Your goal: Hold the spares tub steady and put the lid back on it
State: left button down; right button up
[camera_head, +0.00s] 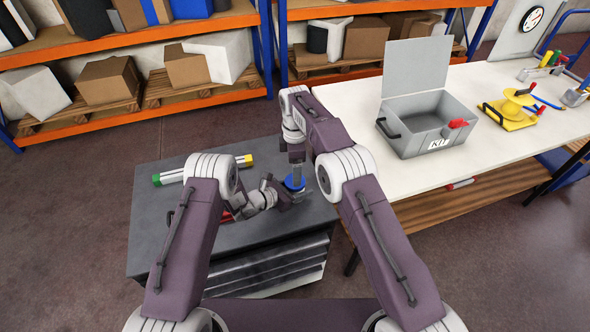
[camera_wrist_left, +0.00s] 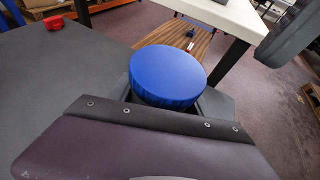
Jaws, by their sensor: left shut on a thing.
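A round blue lid (camera_head: 294,183) with ridged sides shows near the right edge of the dark grey cabinet top, and it fills the middle of the left wrist view (camera_wrist_left: 168,78). The lid looks level. The tub under it is mostly hidden, so I cannot tell whether the lid is seated. My left gripper (camera_head: 286,197) reaches in low from the left and is shut on the tub, just below the lid. My right gripper (camera_head: 297,172) points down from above at the lid. Its fingertips are too small and covered to show whether they grip.
A clear bar with green and yellow ends (camera_head: 203,171) lies on the cabinet top (camera_head: 150,222). A red item (camera_head: 227,216) is partly under my left arm. The white table (camera_head: 400,180) at right holds an open grey case (camera_head: 425,125) and a yellow fixture (camera_head: 510,112). Shelves stand behind.

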aim_at(295, 189)
notch_tip(295, 189, up, 2)
jog(key=shift+r+n, duration=0.25)
jog(key=shift+n, duration=0.85)
notch_tip(295, 189, down, 8)
jog(key=shift+f, duration=0.1)
jog(key=c, duration=1.5)
jog(key=m, duration=0.3)
